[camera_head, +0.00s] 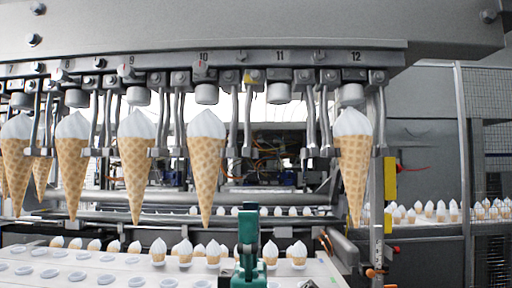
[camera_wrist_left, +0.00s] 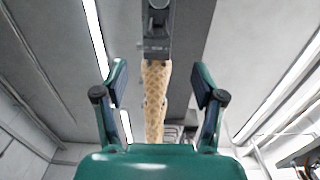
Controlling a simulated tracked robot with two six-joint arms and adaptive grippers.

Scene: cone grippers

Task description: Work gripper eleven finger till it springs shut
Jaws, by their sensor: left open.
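Gripper eleven (camera_head: 279,92) hangs from the rail under the number 11 and holds no cone. Its left finger (camera_head: 248,122) and right finger (camera_head: 311,122) hang wide apart. A yellow patch marks the rail above the left finger. My left gripper (camera_head: 256,236) is green and stands low in front of the conveyor, below the station and apart from its fingers. In the left wrist view my left gripper (camera_wrist_left: 158,82) is open and empty. Beyond its jaws a waffle cone (camera_wrist_left: 154,95) and a grey metal part (camera_wrist_left: 156,32) show; I cannot tell which station they belong to. My right gripper is out of view.
Large waffle cones hang at neighbouring stations, including ten (camera_head: 206,160) and twelve (camera_head: 354,160). Small cones (camera_head: 186,252) stand in rows on a white conveyor (camera_head: 130,262) below. A post with a yellow box (camera_head: 390,178) stands at right. The space directly below gripper eleven is free of large cones.

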